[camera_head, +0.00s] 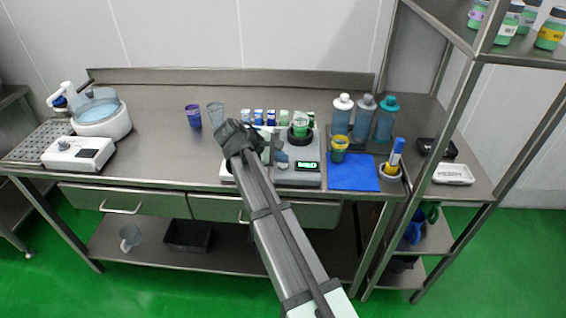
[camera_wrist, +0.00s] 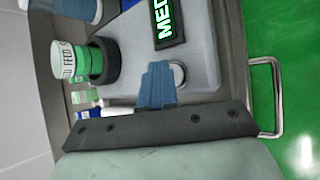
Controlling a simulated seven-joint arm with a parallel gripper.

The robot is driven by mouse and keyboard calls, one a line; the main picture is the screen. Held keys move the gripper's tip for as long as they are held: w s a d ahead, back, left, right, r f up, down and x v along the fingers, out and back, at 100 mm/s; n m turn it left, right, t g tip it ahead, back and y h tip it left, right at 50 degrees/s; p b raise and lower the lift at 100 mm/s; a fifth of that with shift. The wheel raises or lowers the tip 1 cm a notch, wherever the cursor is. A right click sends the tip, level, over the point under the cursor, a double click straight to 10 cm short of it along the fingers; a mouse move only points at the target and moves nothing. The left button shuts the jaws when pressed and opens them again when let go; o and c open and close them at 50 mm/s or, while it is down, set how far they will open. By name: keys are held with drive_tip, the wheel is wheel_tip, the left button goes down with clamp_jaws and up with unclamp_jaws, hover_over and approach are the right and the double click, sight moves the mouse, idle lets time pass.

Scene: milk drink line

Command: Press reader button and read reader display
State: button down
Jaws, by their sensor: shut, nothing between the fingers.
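The reader is a grey box (camera_head: 298,178) on the counter; it also shows in the wrist view (camera_wrist: 205,45). Its black display (camera_head: 307,166) has green text; in the wrist view the display (camera_wrist: 168,20) reads "MED", cut off by the top edge. A pale round button (camera_wrist: 180,73) sits on the panel below the display, partly covered by my fingers. My gripper (camera_wrist: 158,66) is shut and empty, its blue fingertips at the button; I cannot tell whether they touch it. In the head view my gripper (camera_head: 281,158) is over the reader's front left.
A green jar (camera_head: 300,130) stands in a dark round holder at the reader's back. The counter's left middle is clear.

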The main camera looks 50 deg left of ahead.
sight(281, 165)
drive_tip(key=shift+r, duration=0.85)
drive_tip(key=shift+r, duration=2.5)
drive_tip(key=shift+d, duration=0.1)
